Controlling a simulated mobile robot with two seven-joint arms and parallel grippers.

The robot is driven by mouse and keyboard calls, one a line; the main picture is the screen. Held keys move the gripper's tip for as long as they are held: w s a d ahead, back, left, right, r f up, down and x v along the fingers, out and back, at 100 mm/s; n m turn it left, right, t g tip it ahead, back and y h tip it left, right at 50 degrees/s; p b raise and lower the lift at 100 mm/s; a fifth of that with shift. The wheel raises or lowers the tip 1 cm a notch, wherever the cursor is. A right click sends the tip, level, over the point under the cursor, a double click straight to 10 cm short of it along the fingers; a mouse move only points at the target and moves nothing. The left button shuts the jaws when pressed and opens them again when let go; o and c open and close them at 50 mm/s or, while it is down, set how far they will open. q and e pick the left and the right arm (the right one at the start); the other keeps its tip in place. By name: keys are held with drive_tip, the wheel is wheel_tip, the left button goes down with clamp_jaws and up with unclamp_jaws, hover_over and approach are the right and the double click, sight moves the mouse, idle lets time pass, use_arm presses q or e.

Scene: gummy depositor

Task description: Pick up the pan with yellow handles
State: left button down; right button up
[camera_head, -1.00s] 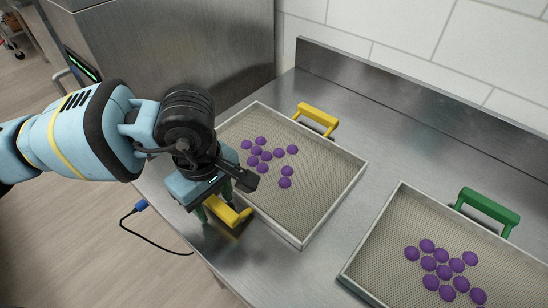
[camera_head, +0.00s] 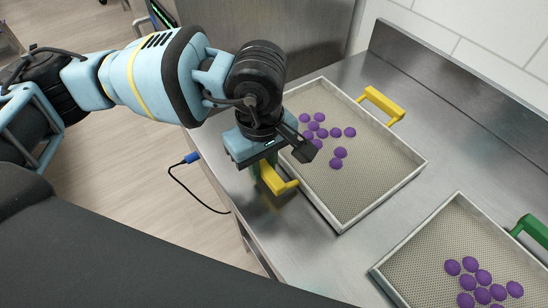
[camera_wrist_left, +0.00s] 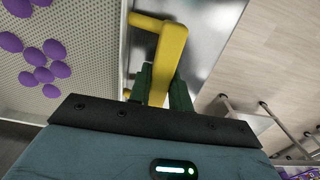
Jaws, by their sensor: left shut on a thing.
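The pan with yellow handles (camera_head: 385,190) is a shallow perforated metal tray on the steel counter, with several purple gummies (camera_head: 322,132) in it. Its far yellow handle (camera_head: 384,102) is free. Its near yellow handle (camera_head: 278,179) is at my left gripper (camera_head: 264,172), which comes down from above. In the left wrist view, the dark green fingers of my left gripper (camera_wrist_left: 163,88) are closed on both sides of the yellow handle (camera_wrist_left: 168,50). The pan appears to rest on the counter. My right gripper is not in view.
A second pan (camera_head: 412,245) with a green handle (camera_head: 534,230) and several purple gummies stands to the right on the counter (camera_head: 310,235). A steel cabinet (camera_head: 310,40) stands behind. A blue plug with a black cable (camera_head: 192,158) hangs at the counter's left edge.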

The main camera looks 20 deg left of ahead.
use_arm(q)
drive_tip(key=shift+r, duration=0.55)
drive_tip(key=shift+s+d+r, duration=0.15)
drive_tip(key=shift+s+r, duration=0.05)
drive_tip(key=shift+r, duration=0.8)
drive_tip(key=s+d+r+b, duration=0.1)
drive_tip(key=s+d, duration=0.2)
drive_tip(key=s, duration=1.2)
drive_tip(key=shift+s+r, duration=0.15)
drive_tip(key=shift+r, duration=0.05)
